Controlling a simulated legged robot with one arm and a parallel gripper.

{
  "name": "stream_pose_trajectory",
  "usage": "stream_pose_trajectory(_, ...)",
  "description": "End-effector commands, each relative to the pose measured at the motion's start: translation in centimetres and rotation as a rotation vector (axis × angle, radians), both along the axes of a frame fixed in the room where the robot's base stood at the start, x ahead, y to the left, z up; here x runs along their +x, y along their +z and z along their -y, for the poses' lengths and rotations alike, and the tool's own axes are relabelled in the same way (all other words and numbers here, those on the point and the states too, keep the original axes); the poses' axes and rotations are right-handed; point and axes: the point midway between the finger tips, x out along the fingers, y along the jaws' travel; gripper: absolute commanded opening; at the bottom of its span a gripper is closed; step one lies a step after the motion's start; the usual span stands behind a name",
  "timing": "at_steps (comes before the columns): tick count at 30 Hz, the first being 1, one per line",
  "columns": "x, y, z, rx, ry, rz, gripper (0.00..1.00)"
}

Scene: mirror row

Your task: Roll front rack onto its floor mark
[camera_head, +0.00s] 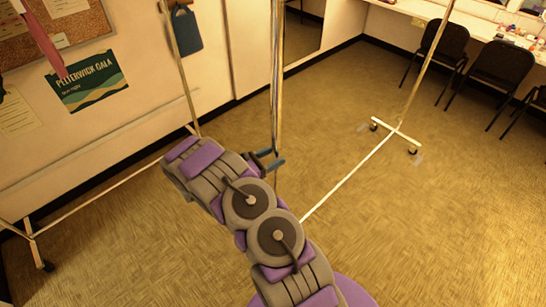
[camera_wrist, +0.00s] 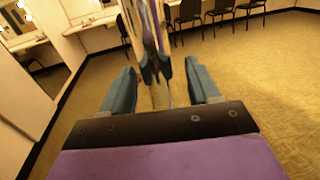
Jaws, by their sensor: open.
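A metal rolling rack (camera_head: 352,178) stands in the middle of the head view, its pale base rail running from behind my arm to a castored foot (camera_head: 397,134) at upper right. Small pale floor marks (camera_head: 418,158) lie beside that foot's castors. A near upright (camera_head: 276,75) comes down by my gripper (camera_head: 268,160); its lower end is hidden by my arm. In the wrist view, my gripper (camera_wrist: 160,75) is open, its teal fingers on either side of metal poles (camera_wrist: 152,35). I cannot tell whether they touch.
A second rack (camera_head: 95,202) stands along the left wall, with a castor at its near end. Black chairs (camera_head: 500,65) line the dressing counter at upper right. A tall mirror (camera_head: 303,30) is on the back wall. The floor (camera_head: 460,220) at right is clear.

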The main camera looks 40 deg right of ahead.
Motion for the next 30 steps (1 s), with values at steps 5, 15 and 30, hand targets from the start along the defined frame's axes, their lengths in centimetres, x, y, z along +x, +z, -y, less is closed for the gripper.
stream_pose_trajectory(5, 0.4, 0.0, -2.1, 0.001, 0.004, 0.000, 0.61)
stream_pose_trajectory(15, 1.3, -0.1, -9.6, 0.000, 0.004, -0.001, 0.61)
stream_pose_trajectory(30, 2.1, -0.2, -16.6, 0.003, -0.001, -0.002, 0.61)
